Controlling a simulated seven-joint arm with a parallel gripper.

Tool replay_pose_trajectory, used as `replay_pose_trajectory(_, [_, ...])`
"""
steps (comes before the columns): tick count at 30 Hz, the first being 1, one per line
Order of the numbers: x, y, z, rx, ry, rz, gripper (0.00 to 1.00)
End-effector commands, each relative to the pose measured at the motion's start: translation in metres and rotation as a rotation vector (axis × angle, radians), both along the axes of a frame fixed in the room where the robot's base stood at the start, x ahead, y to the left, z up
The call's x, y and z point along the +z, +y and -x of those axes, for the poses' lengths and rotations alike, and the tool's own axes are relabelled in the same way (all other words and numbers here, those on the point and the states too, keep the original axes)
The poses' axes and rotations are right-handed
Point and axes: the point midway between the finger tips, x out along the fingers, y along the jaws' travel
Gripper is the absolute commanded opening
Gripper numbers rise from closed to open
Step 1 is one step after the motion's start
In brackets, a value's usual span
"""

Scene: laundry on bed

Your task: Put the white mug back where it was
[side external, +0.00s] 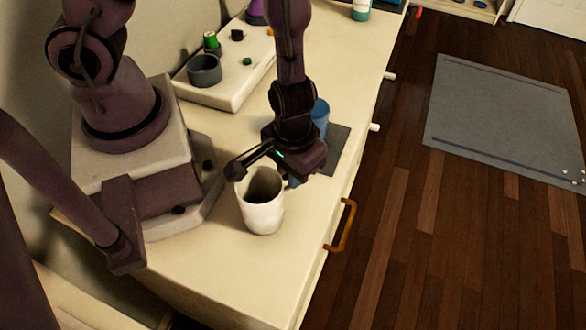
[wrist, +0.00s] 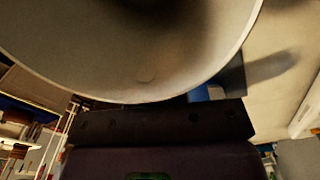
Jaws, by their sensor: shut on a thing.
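The white mug (side external: 262,213) is near the front part of the counter in the side external view, roughly upright with its dark opening upward. My gripper (side external: 282,178) is at the mug's upper right side and is shut on it. The fingertips are mostly hidden, so the exact grip point is unclear. In the wrist view the mug's pale rim and inside (wrist: 150,75) fill the top, close to my gripper. I cannot tell whether the mug's base touches the counter.
A blue cup (side external: 321,113) stands behind my gripper by a dark grey mat (side external: 338,152). A white tray (side external: 228,95) at the back holds a grey bowl (side external: 204,70) and small items. An orange handle (side external: 345,228) sticks out from the counter's right edge. The counter in front of the mug is clear.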

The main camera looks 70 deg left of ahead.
Motion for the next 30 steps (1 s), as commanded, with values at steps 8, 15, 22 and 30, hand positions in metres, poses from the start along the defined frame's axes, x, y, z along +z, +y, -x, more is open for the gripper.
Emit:
replay_pose_trajectory(8, [-0.001, 0.0, 0.0, -0.001, 0.0, 0.0, 0.0])
replay_pose_trajectory(15, [-0.003, 0.0, 0.0, 0.0, 0.0, 0.001, 0.38])
replay_pose_trajectory(22, [-0.003, 0.0, 0.0, 0.0, 0.0, 0.001, 0.38])
replay_pose_trajectory(30, [0.011, 0.0, -0.001, 0.008, -0.001, 0.006, 0.38])
